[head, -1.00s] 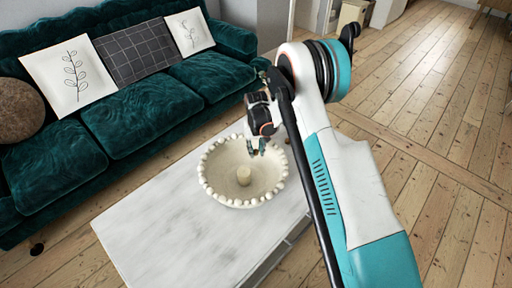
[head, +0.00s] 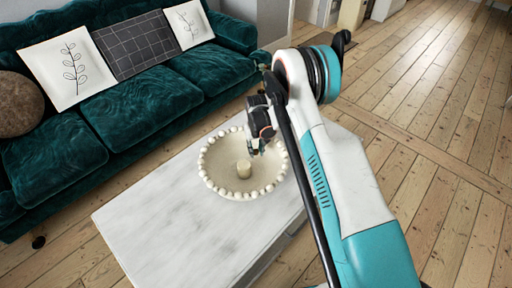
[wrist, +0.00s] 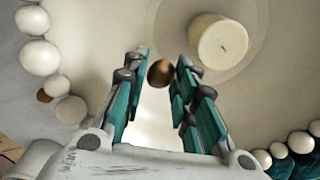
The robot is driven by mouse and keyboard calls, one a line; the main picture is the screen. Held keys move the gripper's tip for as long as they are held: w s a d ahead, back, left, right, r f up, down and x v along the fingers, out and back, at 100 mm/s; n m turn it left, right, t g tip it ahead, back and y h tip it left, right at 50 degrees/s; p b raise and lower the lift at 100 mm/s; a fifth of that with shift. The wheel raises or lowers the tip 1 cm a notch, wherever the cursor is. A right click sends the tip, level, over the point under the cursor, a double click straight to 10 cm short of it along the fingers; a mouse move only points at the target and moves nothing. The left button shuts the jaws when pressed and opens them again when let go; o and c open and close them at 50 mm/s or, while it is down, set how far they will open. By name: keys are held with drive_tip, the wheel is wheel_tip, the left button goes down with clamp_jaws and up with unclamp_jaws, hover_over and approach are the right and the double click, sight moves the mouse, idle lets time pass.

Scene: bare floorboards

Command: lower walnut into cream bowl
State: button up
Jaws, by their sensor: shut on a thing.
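The walnut (wrist: 161,73) is a small brown ball between my fingertips in the wrist view; in the head view I cannot make it out. My gripper (wrist: 162,68) is shut on it. In the head view my gripper (head: 254,148) hangs over the right back part of the cream bowl (head: 217,165). The bowl is wide, with a rim of round beads, and stands on the white marble table. In the wrist view the pale bowl interior (wrist: 110,40) lies below the walnut, with a gap that I cannot judge exactly.
A cream candle (head: 243,168) stands in the middle of the bowl; in the wrist view it is just right of the walnut. The marble table (head: 165,220) is bare at the front left. A green sofa (head: 130,110) stands behind it.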

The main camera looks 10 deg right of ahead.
sight(256, 149)
drive_tip(key=shift+f, duration=1.35)
drive_tip(key=shift+f, duration=1.8)
idle(0.8)
drive_tip(key=o, duration=0.8)
wheel_tip(256, 149, up, 12)
idle(0.3)
drive_tip(key=shift+r, duration=0.1)
